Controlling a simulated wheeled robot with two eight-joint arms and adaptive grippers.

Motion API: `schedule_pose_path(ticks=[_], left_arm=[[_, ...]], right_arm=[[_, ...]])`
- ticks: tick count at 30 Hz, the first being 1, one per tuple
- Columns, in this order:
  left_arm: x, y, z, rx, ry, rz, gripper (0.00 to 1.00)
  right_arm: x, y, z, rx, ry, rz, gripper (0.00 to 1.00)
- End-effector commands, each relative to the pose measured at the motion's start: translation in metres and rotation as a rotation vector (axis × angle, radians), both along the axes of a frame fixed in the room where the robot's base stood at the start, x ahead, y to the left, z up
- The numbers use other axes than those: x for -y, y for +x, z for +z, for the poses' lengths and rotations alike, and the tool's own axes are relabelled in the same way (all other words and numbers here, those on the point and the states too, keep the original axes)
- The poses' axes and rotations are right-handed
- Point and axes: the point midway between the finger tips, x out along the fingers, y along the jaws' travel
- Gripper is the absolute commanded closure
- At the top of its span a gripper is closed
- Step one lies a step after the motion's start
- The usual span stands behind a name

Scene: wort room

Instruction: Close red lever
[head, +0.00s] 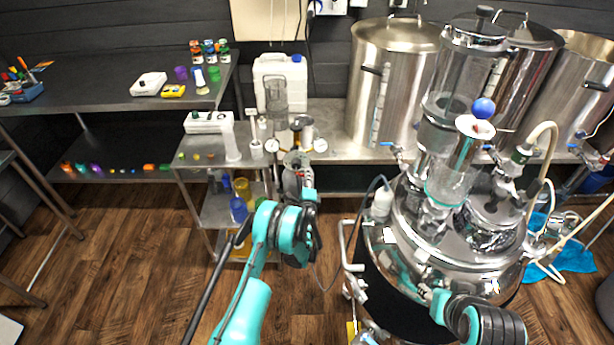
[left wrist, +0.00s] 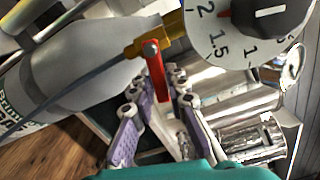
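The red lever (left wrist: 157,78) sits on a brass valve fitting (left wrist: 149,44) in the left wrist view, its free end pointing down in the picture. My left gripper (left wrist: 155,92) is open, with one purple-padded finger on each side of the lever's lower end. I cannot tell whether a finger touches it. In the head view my left gripper (head: 304,168) is near the small gauges at the steel table; the lever is too small to make out there. My right gripper (head: 436,302) is low in front of the large steel vessel, its fingers unclear.
A dial (left wrist: 225,22) with a black knob is beside the valve, close to a grey bottle (left wrist: 85,75). A large steel kettle (head: 445,255) with glass columns and hoses stands at right. A steel table (head: 345,148) with pots is behind.

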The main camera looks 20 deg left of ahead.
Motion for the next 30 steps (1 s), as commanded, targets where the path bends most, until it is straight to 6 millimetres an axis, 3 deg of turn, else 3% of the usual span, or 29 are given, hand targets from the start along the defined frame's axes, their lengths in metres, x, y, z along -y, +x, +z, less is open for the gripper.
schedule_pose_path(ticks=[7, 16, 24, 25, 27, 30], left_arm=[[0.0000, 0.0002, 0.0006, 0.004, -0.014, 0.000, 1.00], [0.0008, 0.0003, 0.0091, 0.064, -0.222, 0.000, 1.00], [0.0007, 0.0005, 0.0095, 0.067, -0.235, 0.000, 1.00], [0.0008, 0.0005, 0.0096, 0.067, -0.235, 0.000, 0.86], [0.0008, 0.0005, 0.0096, 0.067, -0.234, 0.000, 0.68], [0.0008, 0.0004, 0.0095, 0.067, -0.234, 0.000, 0.66]], right_arm=[[0.0000, 0.0001, 0.0001, 0.000, 0.000, 0.000, 0.60], [0.0000, 0.0002, 0.0001, 0.000, 0.000, 0.000, 0.60], [0.0000, 0.0002, 0.0001, 0.000, 0.000, 0.000, 0.60], [0.0000, 0.0002, 0.0001, 0.000, 0.000, 0.000, 0.60], [0.0000, 0.0001, 0.0002, 0.000, 0.000, 0.000, 0.60], [0.0000, 0.0002, 0.0001, 0.000, 0.000, 0.000, 0.60]])
